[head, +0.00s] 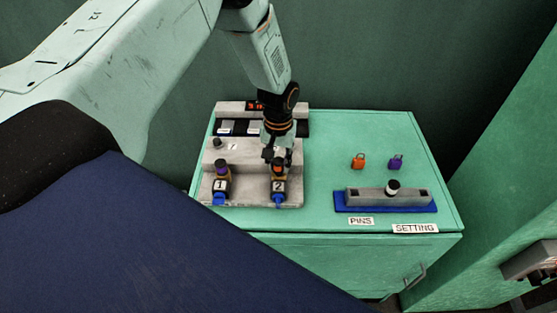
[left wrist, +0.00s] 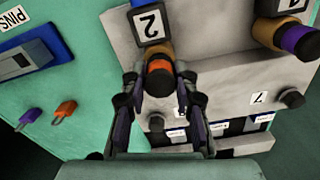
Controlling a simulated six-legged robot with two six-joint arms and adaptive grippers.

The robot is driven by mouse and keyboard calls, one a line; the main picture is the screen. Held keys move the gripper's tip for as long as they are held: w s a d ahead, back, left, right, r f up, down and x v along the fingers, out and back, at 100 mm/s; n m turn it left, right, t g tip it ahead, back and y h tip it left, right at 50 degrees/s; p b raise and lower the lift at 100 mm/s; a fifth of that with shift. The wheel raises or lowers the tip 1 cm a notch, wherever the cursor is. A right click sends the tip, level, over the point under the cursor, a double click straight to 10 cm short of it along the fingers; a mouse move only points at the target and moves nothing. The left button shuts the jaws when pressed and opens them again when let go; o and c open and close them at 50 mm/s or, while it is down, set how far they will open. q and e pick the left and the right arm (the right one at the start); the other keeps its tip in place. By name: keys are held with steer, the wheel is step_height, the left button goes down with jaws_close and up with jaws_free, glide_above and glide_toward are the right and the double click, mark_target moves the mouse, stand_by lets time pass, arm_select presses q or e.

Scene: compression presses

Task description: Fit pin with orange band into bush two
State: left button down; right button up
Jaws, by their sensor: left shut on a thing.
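The pin with orange band (left wrist: 160,70) is upright at the brass-coloured bush two (left wrist: 157,48), above the label 2. In the head view the pin (head: 278,167) is in line with bush two (head: 279,177); how deep it sits in the bush cannot be told. My left gripper (head: 279,156) is shut on the pin from above. In the left wrist view its fingers (left wrist: 160,100) stand on either side of the pin's dark top. My right gripper is not in view.
A purple-banded pin (head: 221,168) stands in bush one at the left. A grey block on a blue base (head: 350,207) holds a dark, white-banded pin (head: 393,187). Orange (head: 358,161) and purple (head: 396,162) padlock-like pieces lie behind it. The green top between is clear.

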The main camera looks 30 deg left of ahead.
mark_target(278, 161)
arm_select(q)
steer(key=shift+f+b, duration=0.35)
steer(key=shift+f, duration=0.25)
steer(key=c, duration=1)
jaws_free()
steer(key=shift+o, duration=0.2)
steer(key=shift+r, duration=0.15)
step_height(278, 161, up, 12)
